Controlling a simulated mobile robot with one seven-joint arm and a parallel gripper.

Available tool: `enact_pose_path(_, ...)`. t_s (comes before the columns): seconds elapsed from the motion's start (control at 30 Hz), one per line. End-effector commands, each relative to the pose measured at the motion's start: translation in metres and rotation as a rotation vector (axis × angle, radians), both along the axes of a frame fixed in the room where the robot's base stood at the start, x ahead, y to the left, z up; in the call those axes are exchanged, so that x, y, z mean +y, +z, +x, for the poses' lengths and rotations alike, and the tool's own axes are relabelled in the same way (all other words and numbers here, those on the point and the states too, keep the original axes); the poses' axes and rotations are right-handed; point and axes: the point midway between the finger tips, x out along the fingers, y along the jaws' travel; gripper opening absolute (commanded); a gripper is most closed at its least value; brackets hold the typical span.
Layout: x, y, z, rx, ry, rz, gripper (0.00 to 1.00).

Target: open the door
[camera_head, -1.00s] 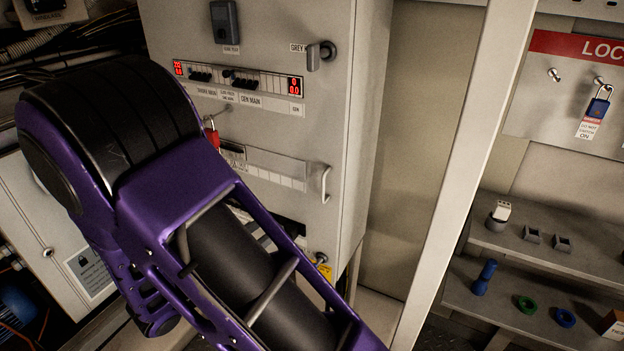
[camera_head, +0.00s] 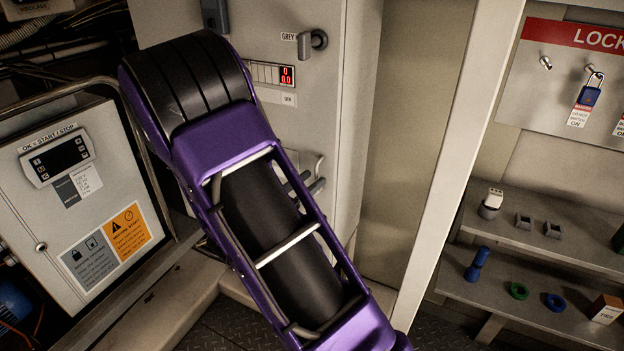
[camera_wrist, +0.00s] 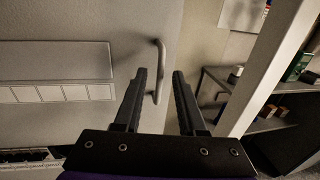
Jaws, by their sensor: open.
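The door is the grey front panel (camera_head: 322,120) of a tall cabinet, and it looks closed. Its bent metal pull handle (camera_wrist: 161,62) stands upright near the panel's right edge in the wrist view. My gripper (camera_wrist: 160,76) is open, with one dark finger on each side of the handle in that view. I cannot tell whether the fingers touch it or how deep they reach. In the head view my purple arm hides much of the panel, and the gripper (camera_head: 308,184) shows only partly beside the handle (camera_head: 320,164).
A dark knob (camera_head: 313,41) and a red display (camera_head: 287,76) are on the cabinet front. A pale post (camera_head: 458,165) stands to the right, before shelves (camera_head: 540,245) with small parts. A control box (camera_head: 75,190) with a tubular rail is at the left.

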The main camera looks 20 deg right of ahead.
Motion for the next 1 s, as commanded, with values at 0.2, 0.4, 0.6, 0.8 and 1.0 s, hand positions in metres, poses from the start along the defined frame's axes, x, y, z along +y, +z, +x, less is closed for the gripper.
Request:
enact_pose_path(0.2, -0.0106, -0.0002, 0.0054, 0.000, 0.001, 0.001, 0.40)
enact_pose_path(0.4, -0.0108, -0.0001, 0.0055, 0.000, 0.001, 0.001, 0.40)
enact_pose_path(0.6, -0.0106, 0.0000, 0.0053, 0.000, 0.000, 0.000, 0.09)
enact_pose_path(0.8, -0.0105, 0.0000, 0.0054, 0.000, 0.000, 0.000, 0.00)
enact_pose_path(1.0, -0.0105, 0.0000, 0.0053, 0.000, 0.000, 0.000, 0.00)
